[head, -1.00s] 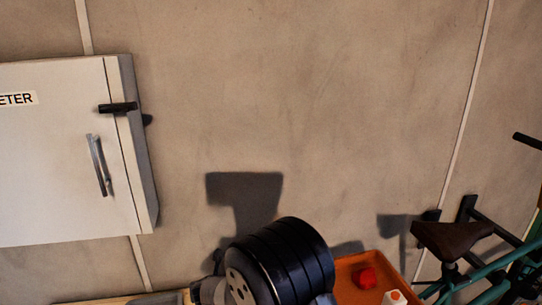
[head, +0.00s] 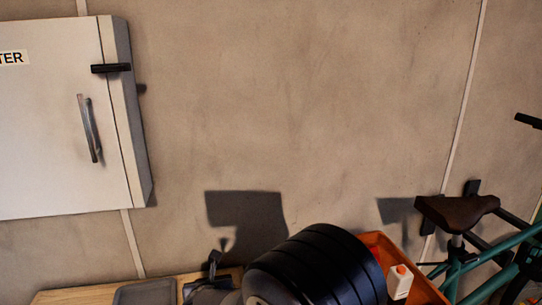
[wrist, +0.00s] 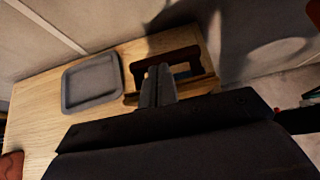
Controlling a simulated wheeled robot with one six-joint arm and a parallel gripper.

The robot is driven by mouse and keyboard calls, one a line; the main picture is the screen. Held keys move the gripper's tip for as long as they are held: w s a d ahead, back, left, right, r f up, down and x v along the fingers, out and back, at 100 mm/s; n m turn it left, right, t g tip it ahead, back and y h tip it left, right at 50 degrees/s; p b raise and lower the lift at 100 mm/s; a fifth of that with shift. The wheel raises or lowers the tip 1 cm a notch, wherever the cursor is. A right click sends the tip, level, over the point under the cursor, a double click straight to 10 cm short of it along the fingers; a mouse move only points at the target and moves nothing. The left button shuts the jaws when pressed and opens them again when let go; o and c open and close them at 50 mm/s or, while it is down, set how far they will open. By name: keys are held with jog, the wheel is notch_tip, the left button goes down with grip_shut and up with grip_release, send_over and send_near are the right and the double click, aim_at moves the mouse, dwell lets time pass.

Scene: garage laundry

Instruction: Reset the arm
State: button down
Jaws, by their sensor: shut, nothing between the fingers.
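My gripper (wrist: 158,85) shows in the wrist view with its two grey fingers together and nothing between them. It is over the wooden bench (wrist: 40,118), to the right of a grey tray (wrist: 92,82). A brown wooden frame-like object (wrist: 182,58) is behind and beside the fingers, partly hidden by them; I cannot tell if they touch. In the head view my dark arm link fills the bottom middle and hides part of the bench. The fingers cannot be made out clearly there.
In the head view, a white meter cabinet (head: 60,120) with a handle is on the wall at left. An orange bin (head: 425,290) holding a white bottle (head: 399,282) is right of my arm. A green bicycle (head: 490,255) stands at far right. The wall's middle is bare.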

jog(key=shift+t+y, duration=0.3)
jog(key=shift+t, duration=0.4)
jog(key=shift+s+d+f+b, duration=0.2)
jog(key=shift+s+f+b, duration=0.6)
jog(key=shift+b, duration=0.75)
jog(key=shift+s+d+f+b, duration=0.25)
jog(key=shift+s+f+b, duration=0.55)
jog(key=shift+b, duration=0.7)
jog(key=shift+s+d+f+b, duration=0.2)
jog(key=shift+s+f+b, duration=0.6)
jog(key=shift+b, duration=0.75)
jog(key=shift+s+b, duration=0.15)
jog(key=shift+b, duration=0.3)
jog(key=shift+s+f+t+b, duration=0.1)
jog(key=shift+t+b, duration=0.3)
jog(key=shift+b, duration=0.35)
jog(key=b, duration=0.3)
jog(key=shift+s+d+t, duration=0.15)
jog(key=shift+t, duration=0.25)
